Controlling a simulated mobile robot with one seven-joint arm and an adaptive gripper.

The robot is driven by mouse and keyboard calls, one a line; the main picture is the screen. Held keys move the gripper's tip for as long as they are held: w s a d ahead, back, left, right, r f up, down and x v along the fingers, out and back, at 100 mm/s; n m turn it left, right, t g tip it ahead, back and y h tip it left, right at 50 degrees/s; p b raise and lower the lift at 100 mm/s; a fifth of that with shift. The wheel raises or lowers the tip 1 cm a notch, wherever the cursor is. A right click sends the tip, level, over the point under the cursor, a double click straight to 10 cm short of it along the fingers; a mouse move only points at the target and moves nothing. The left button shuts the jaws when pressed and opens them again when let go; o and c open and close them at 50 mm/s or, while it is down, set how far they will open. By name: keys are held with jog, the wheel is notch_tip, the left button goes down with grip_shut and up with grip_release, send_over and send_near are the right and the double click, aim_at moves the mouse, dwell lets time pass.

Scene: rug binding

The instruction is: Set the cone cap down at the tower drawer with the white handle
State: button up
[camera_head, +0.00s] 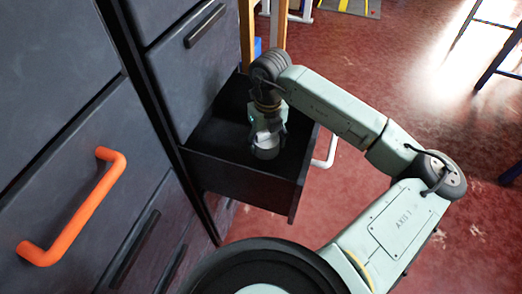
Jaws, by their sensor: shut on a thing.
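I cannot tell whether the cap touches the drawer floor.
A closed drawer with an orange handle (72,207) is at the left. Another closed drawer with a dark handle (205,25) is above the open one. A wooden leg (247,35) stands behind.

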aim_at(266, 154)
jog(key=shift+f, duration=2.75)
jog(key=shift+f, duration=0.2)
jog(key=o, duration=1.1)
jog(key=shift+c, duration=0.2)
jog(key=shift+r, duration=0.1)
notch_tip(266, 154, up, 12)
jog(key=shift+w+d+r, duration=0.1)
jog(key=shift+w+r, duration=0.05)
